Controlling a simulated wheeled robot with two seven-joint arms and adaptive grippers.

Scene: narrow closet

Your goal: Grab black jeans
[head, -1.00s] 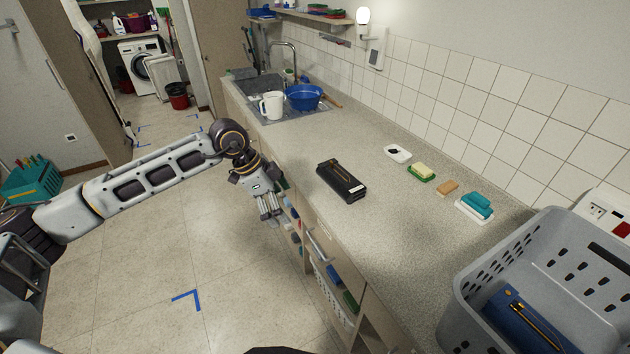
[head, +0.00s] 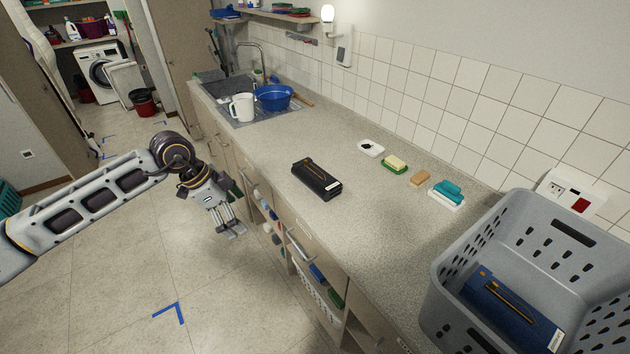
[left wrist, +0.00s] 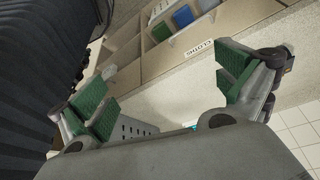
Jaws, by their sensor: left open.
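The folded black jeans (head: 317,180) lie on the worktop (head: 290,145), near its front edge, with a pale tag at one end. My left gripper (head: 231,229) hangs over the floor, in front of the worktop's front edge and to the left of the jeans, apart from them. Its green-padded fingers (left wrist: 165,88) are spread wide and empty in the left wrist view. The jeans cannot be made out in the left wrist view. My right gripper is not in view.
A grey basket (head: 450,262) holding folded blue jeans (head: 505,305) stands at the right. Soap dishes (head: 446,195) line the worktop's back. A white jug (head: 242,107) and blue bowl (head: 273,97) are by the sink. Open shelves (head: 310,262) lie below. The worktop around the black jeans is clear.

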